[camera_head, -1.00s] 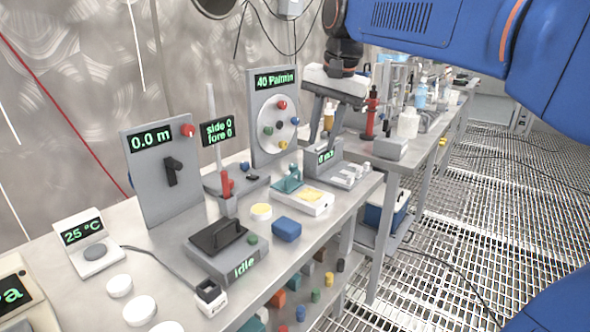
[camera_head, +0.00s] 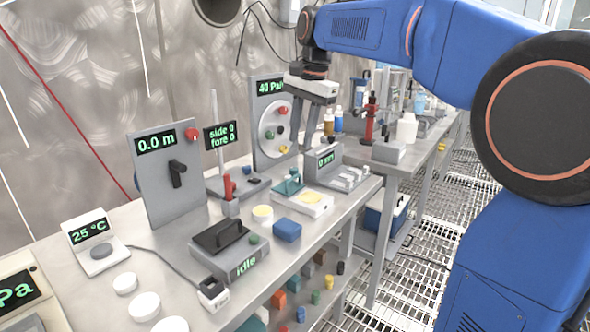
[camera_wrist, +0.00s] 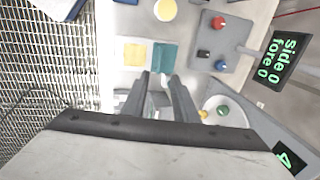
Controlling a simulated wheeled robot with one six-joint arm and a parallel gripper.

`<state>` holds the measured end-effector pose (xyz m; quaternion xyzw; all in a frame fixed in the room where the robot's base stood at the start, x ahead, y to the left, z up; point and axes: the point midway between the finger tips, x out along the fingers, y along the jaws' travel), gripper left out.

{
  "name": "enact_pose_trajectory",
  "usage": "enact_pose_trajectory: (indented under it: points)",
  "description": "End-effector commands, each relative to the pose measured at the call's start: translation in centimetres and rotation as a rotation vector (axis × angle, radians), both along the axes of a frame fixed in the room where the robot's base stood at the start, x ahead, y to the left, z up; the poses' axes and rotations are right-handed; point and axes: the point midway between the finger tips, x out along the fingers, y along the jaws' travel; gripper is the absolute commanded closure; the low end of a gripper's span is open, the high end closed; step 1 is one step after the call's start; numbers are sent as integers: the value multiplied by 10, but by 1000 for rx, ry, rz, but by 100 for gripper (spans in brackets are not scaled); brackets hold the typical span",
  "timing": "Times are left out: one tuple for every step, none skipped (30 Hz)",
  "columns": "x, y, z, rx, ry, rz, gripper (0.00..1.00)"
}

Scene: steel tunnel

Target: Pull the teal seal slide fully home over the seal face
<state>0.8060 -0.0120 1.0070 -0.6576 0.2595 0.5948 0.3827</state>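The teal seal slide (camera_head: 288,186) sits at the back left end of a low white block (camera_head: 318,207) on the bench. The pale yellow seal face (camera_head: 311,197) on that block is in plain sight beside the slide. The wrist view shows the teal slide (camera_wrist: 164,56) right of the yellow face (camera_wrist: 135,54), the two close together. My gripper (camera_head: 307,148) points down above the bench, behind and above the slide, apart from it. In the wrist view my gripper's two fingers (camera_wrist: 161,76) stand apart with nothing held between them, their tips just below the slide in the picture.
The dial panel (camera_head: 268,125) stands behind the slide, and the "0 mm" device (camera_head: 335,168) stands to its right. A blue box (camera_head: 287,229) and a round yellow-topped pad (camera_head: 263,215) lie in front. A sign on a post (camera_head: 221,134) rises at the left.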

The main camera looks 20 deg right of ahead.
Motion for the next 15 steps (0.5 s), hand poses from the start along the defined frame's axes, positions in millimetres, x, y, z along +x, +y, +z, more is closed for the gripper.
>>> enact_pose_trajectory:
  points:
    - [1,1,-10,0,2,0,74]
    - [2,2,-14,-1,2,1,74]
    - [3,3,-22,-1,2,1,74]
    - [3,3,-27,-1,2,1,74]
    - [5,4,-32,-1,2,1,74]
    - [6,5,-39,-1,2,1,74]
    - [6,5,-44,-1,2,1,74]
    - [7,6,-49,-1,2,1,74]
    - [8,7,-56,-1,2,1,74]
    - [9,7,-61,-1,2,1,74]
    - [10,8,-66,0,1,1,74]
    - [11,9,-72,-1,2,1,74]
    - [12,9,-77,-1,2,1,74]
    - [13,10,-81,0,1,1,74]
    - [13,10,-86,-1,2,1,74]
